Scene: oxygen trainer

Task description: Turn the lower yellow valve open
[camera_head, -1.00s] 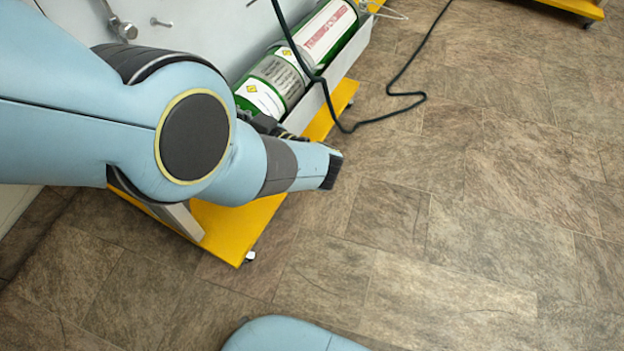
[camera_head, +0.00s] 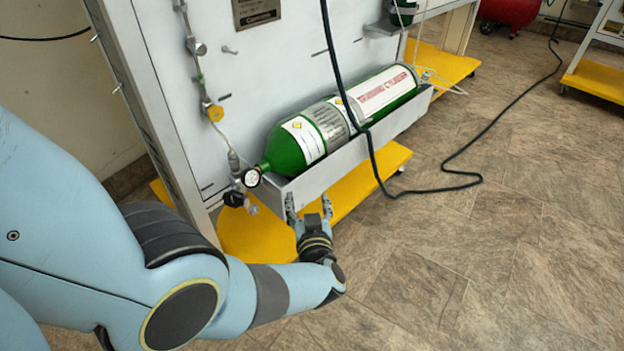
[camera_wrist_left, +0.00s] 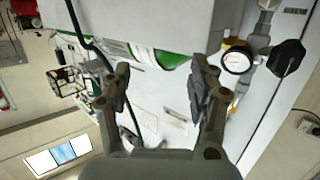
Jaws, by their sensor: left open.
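A yellow valve (camera_head: 213,112) sits on the thin vertical pipe on the grey panel, above and left of the green cylinder's neck. No other yellow valve is clear in the head view. My left gripper (camera_head: 309,204) is open and empty, its fingers pointing up in front of the cylinder's grey trough, below and right of the valve and apart from it. In the left wrist view my open gripper (camera_wrist_left: 160,80) has nothing between its fingers. A small yellow part shows behind the right finger there, but I cannot tell whether it is the valve. My right gripper is not seen.
The green cylinder (camera_head: 307,140) lies in a grey trough (camera_head: 350,157). A round gauge (camera_head: 251,177) and black knob (camera_head: 233,199) sit by its neck. A dark hose (camera_head: 372,160) hangs across the cylinder. A yellow base (camera_head: 375,185) lies below. Floor at right is mostly clear.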

